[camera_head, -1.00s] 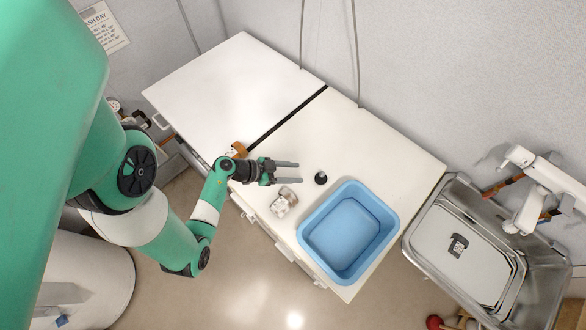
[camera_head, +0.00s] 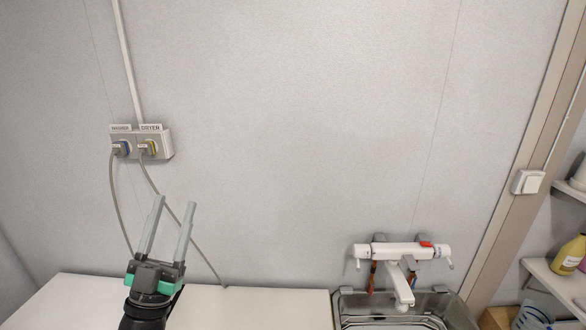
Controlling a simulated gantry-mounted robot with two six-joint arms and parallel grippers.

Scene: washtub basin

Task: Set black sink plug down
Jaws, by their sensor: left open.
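My left gripper (camera_head: 173,216) is in the lower left of the head view, pointing up the picture. Its two grey fingers are apart with nothing between them. It shows over the white worktop (camera_head: 260,308), against the grey wall. The black sink plug is not in view in the current frame. The part of the worktop where a small black object stood earlier is below the picture's edge. My right gripper is not in view.
A metal sink (camera_head: 402,318) shows at the bottom right, with a white wall tap (camera_head: 402,252) above it. A socket box (camera_head: 142,146) with two plugged cords is on the wall at left. Shelves with bottles (camera_head: 568,254) stand at the right edge.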

